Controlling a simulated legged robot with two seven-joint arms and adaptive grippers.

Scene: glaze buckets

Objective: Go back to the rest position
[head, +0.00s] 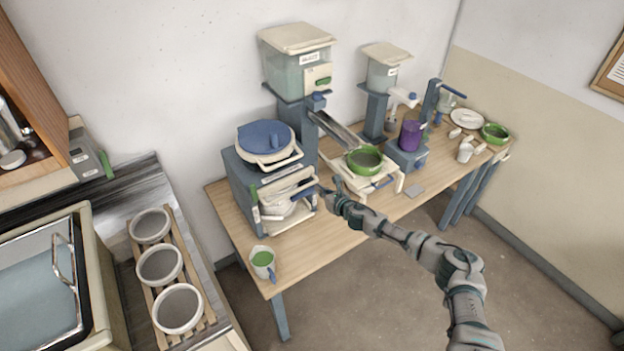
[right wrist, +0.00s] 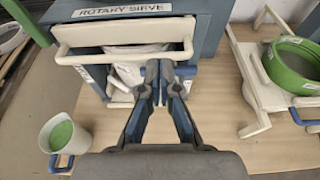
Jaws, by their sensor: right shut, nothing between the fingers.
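My right gripper (head: 328,193) is at the front of the rotary sieve (head: 240,187), a blue-grey box with a blue round lid on the wooden table. In the right wrist view the gripper (right wrist: 161,68) is shut and empty, its fingertips in front of the sieve's cream bar handle (right wrist: 75,52). I cannot tell whether they touch it. White material (right wrist: 130,75) shows in the opening behind the fingers. My left gripper is not in view.
A white jug with green contents (head: 263,262) stands at the table's front left corner. A green bowl (head: 365,160) sits on a cream stand (head: 352,186) right of the sieve. A purple container (head: 411,134) stands farther right. Several pots (head: 159,264) stand on a rack at left. Open floor lies in front.

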